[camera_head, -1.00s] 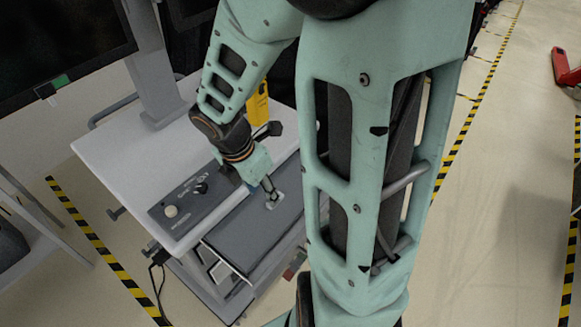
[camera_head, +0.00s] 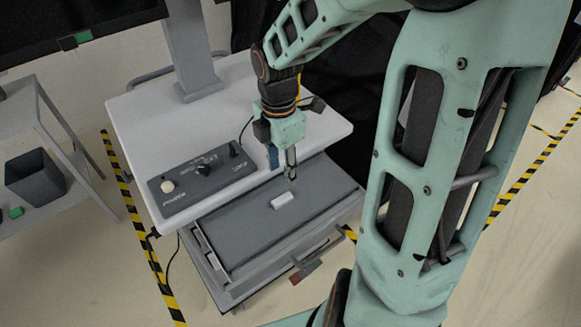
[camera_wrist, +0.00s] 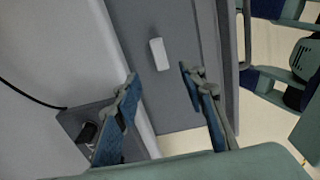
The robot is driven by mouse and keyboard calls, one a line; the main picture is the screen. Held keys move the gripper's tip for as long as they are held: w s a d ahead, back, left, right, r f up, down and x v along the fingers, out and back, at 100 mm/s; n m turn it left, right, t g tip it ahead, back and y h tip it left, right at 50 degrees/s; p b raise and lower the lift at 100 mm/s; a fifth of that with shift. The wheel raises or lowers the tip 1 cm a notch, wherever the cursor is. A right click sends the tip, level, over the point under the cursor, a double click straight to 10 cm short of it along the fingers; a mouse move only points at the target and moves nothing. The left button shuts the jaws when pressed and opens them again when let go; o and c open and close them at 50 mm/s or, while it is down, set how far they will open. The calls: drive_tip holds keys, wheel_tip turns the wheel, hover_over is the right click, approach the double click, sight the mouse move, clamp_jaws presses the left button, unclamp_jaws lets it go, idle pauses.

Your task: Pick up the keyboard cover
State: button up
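The keyboard cover (camera_head: 250,228) is a flat dark-grey panel lying in the pulled-out tray at the front of the cart. A small white block-like handle (camera_head: 283,201) sits on it. My gripper (camera_head: 291,178) points down close to the handle, at its upper right in the head view. In the wrist view, my gripper (camera_wrist: 158,75) has its two blue-backed fingers spread apart with nothing between them. The white handle (camera_wrist: 158,53) shows beyond the gap between the fingertips, apart from both. The cover (camera_wrist: 165,90) shows around it.
The cart's white top (camera_head: 140,125) carries a control box (camera_head: 200,178) with a white knob and black joystick. A monitor (camera_head: 80,25) stands at the upper left. A shelf with a dark bin (camera_head: 35,178) is at the left. Striped floor tape (camera_head: 135,215) borders the cart.

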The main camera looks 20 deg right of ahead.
sight(282, 198)
wheel_tip(282, 198, down, 11)
drive_tip(key=b, duration=0.2)
drive_tip(key=shift+r+b, duration=0.1)
drive_tip(key=shift+b, duration=0.2)
drive_tip(key=shift+c, duration=0.6)
clamp_jaws()
